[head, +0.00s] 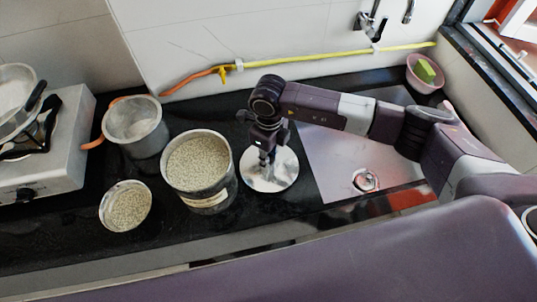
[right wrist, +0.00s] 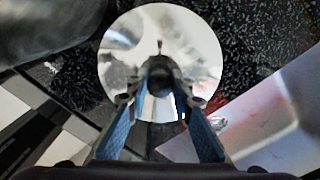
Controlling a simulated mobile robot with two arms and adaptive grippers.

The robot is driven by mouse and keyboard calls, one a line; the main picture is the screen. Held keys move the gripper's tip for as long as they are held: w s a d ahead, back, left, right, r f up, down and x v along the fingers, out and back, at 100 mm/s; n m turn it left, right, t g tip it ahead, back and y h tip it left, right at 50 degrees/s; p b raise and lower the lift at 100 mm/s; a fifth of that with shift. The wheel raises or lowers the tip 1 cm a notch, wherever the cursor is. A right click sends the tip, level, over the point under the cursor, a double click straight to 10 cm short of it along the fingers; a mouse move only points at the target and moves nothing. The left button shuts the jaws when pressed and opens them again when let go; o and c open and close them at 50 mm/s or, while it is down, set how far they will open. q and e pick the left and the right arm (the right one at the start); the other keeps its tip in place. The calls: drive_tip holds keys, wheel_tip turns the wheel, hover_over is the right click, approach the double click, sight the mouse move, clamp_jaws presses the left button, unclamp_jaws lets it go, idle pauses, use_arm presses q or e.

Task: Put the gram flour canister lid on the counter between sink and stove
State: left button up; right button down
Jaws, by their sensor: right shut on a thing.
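The lid (head: 285,172) is a round, shiny metal disc. It is over the dark counter, right of the open canister and left of the sink; I cannot tell if it rests on the counter or is just above it. In the right wrist view the lid (right wrist: 120,55) lies flat ahead of the fingers. My right gripper (head: 267,160) points down at the lid's middle and is shut on its knob; the fingers hide part of it. The open canister (head: 210,201) is a labelled metal tin filled with pale grains. My left gripper is not in view.
A stove (head: 45,165) stands at the left. A metal pot (head: 150,142) and a small bowl of grains (head: 126,207) stand between stove and canister. The steel sink (head: 335,170) is at the right. A yellow-orange hose (head: 300,60) runs along the wall.

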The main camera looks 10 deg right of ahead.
drive_tip(key=shift+d, duration=0.1)
drive_tip(key=shift+f, duration=0.2)
drive_tip(key=c, duration=1.7)
unclamp_jaws()
drive_tip(key=shift+r, duration=0.1)
drive_tip(key=shift+r, duration=0.2)
drive_tip(key=shift+r+b, duration=1.35)
drive_tip(key=shift+r, duration=4.6)
